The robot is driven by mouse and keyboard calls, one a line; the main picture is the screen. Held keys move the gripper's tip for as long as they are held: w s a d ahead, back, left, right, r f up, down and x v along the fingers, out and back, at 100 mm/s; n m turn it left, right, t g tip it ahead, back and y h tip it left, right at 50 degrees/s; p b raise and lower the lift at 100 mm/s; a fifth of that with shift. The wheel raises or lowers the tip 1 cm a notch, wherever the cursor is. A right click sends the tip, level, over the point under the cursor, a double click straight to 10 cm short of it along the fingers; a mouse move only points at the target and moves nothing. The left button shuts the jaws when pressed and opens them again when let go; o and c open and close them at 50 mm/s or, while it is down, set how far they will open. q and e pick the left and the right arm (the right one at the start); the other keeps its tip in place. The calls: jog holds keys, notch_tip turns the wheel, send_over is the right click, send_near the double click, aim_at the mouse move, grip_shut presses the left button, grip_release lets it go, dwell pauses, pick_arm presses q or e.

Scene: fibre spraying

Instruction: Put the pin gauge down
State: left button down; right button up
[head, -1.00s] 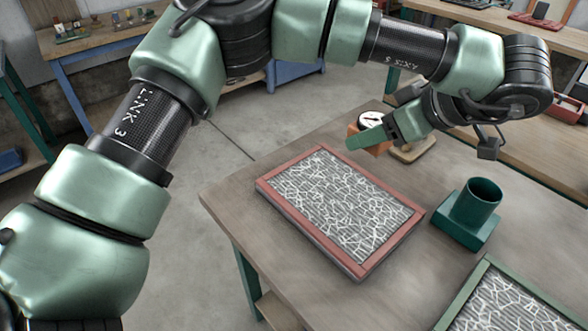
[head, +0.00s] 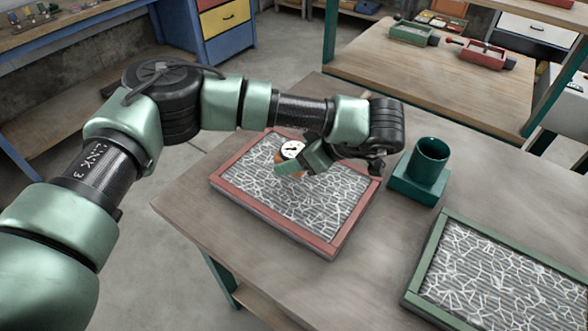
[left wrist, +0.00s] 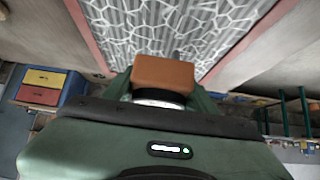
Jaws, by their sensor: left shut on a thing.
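The pin gauge (head: 292,150) has a white dial and an orange-brown block body. My left gripper (head: 303,162) is shut on it, over the red-framed fibre panel (head: 282,228). The left wrist view shows the block (left wrist: 163,73) between the fingers, with a short dark pin pointing toward the fibres. The dial is mostly hidden there. I cannot tell whether the pin touches the fibre surface. My right gripper is not in view.
A green cup-like holder (head: 430,160) stands right of the red frame. A green-framed fibre panel (head: 417,270) lies at the lower right. Bare table (head: 360,280) lies between the two panels. Another bench (head: 440,80) with red and green tools stands behind.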

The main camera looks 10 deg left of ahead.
aim_at(295, 183)
pick_arm(q)
jog(key=shift+f, duration=2.35)
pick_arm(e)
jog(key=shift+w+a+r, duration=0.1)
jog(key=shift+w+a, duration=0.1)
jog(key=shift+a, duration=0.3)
pick_arm(q)
jog(key=shift+f, duration=0.2)
jog(key=shift+c, duration=2.4)
grip_release()
jog(key=shift+r, duration=0.1)
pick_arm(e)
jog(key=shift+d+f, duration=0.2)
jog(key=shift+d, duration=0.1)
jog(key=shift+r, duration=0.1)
